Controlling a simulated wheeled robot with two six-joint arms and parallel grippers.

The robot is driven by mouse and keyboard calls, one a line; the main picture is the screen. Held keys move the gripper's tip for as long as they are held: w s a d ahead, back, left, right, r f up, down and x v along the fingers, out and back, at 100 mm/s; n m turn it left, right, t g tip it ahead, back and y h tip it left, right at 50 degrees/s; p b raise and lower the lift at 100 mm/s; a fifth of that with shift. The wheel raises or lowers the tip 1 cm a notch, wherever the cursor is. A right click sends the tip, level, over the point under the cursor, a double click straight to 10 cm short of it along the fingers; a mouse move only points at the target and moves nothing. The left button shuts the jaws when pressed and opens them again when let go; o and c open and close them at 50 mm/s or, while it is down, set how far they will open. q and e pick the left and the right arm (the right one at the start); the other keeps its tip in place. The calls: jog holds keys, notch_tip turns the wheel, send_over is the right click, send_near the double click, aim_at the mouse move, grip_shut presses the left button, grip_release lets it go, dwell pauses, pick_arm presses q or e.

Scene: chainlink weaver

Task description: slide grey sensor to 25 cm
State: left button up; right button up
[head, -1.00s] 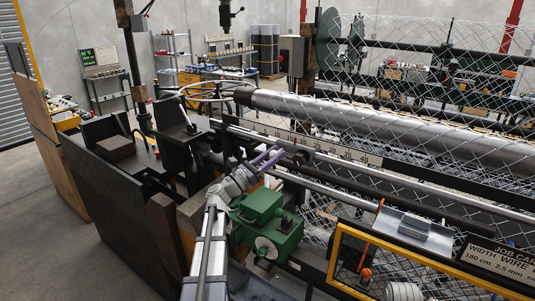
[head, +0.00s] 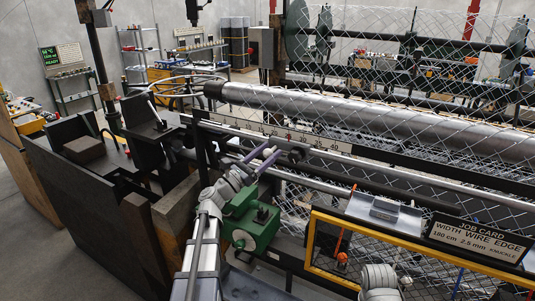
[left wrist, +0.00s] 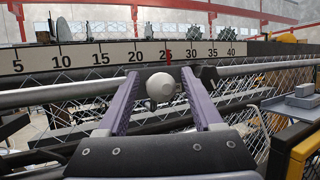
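In the left wrist view, the number scale (left wrist: 100,57) runs from 5 to 40, with a red mark (left wrist: 168,55) at 25. A round light-grey knob (left wrist: 161,87), seemingly the sensor's, sits in front of the rail a little left of below that mark. My left gripper (left wrist: 163,75) has its purple fingers on either side of the knob, with a narrow gap visible on each side. In the head view, my left gripper (head: 270,157) reaches the rail below the scale (head: 270,131), beside a dark piece (head: 299,152). My right gripper is out of view.
A green housing (head: 250,220) stands just below my left gripper. A yellow-framed mesh guard (head: 385,252) and a job card (head: 478,240) are at the lower right. A long steel roller (head: 370,120) and wire mesh lie behind the scale.

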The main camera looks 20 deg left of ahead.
pick_arm(q)
jog(key=b+v, duration=0.3)
jog(key=v, duration=0.4)
jog(key=shift+s+a, duration=0.2)
jog(key=shift+s, duration=0.15)
jog(key=shift+f, duration=0.1)
